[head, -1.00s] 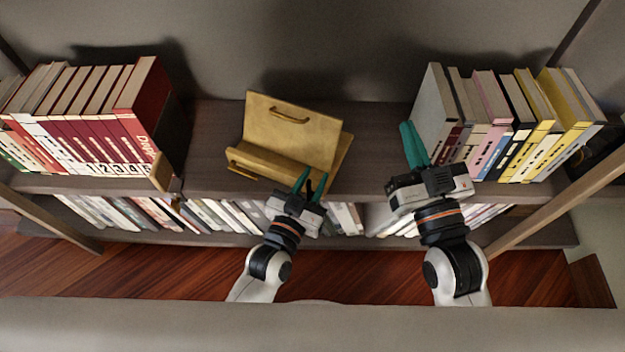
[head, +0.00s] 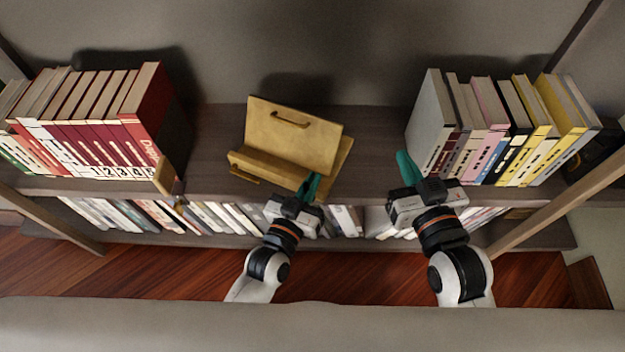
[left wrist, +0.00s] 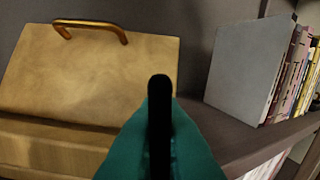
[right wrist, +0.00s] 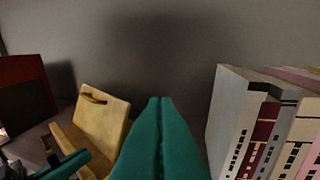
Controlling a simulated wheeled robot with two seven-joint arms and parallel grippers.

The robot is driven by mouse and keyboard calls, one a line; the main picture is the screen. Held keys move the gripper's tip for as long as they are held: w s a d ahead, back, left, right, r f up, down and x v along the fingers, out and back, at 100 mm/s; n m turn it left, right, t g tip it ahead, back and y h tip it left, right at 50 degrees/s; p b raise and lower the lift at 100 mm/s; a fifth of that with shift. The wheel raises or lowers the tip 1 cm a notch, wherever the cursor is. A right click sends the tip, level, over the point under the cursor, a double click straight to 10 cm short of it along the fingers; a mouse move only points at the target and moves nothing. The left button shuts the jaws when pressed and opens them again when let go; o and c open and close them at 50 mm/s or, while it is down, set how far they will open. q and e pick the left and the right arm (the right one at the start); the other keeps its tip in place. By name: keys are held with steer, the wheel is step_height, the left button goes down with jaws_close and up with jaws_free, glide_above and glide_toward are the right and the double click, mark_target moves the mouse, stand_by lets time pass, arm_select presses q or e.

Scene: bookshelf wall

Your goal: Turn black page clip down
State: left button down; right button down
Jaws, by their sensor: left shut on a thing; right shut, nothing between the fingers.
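A wooden book stand (head: 285,135) stands on the shelf, with a brass clip (head: 242,177) at the left of its front ledge. My left gripper (head: 314,180) is at the right end of the ledge. In the left wrist view its green fingers are shut on an upright black bar with a rounded top, seemingly the black page clip (left wrist: 159,115). The fingers hide the bar's lower part, and in the head view I cannot make it out. My right gripper (head: 400,154) is shut and empty, to the right of the stand and apart from it.
Red books (head: 100,135) stand to the left of the stand. A grey book (head: 430,120) and several colourful books are close to my right gripper. A brass handle-like piece (head: 290,120) is on the stand's back plate. Bare shelf (head: 370,140) lies between.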

arm_select(q)
steer(key=shift+w+a+n+p, duration=0.2)
steer(key=shift+a+n+p, duration=0.25)
steer(key=shift+n+p, duration=0.6)
steer(key=shift+f+n, duration=0.15)
steer(key=shift+n, duration=0.2)
arm_select(e)
steer(key=s+d+f+g+h, duration=0.1)
steer(key=s+d+f+g, duration=0.1)
steer(key=s+f+g, duration=0.2)
step_height(320, 180, down, 3)
steer(key=shift+d+g+h, duration=0.15)
steer(key=shift+g+h, duration=0.25)
steer(key=shift+g, duration=0.5)
arm_select(q)
steer(key=c, duration=1.6)
jaws_free()
steer(key=shift+o, duration=0.2)
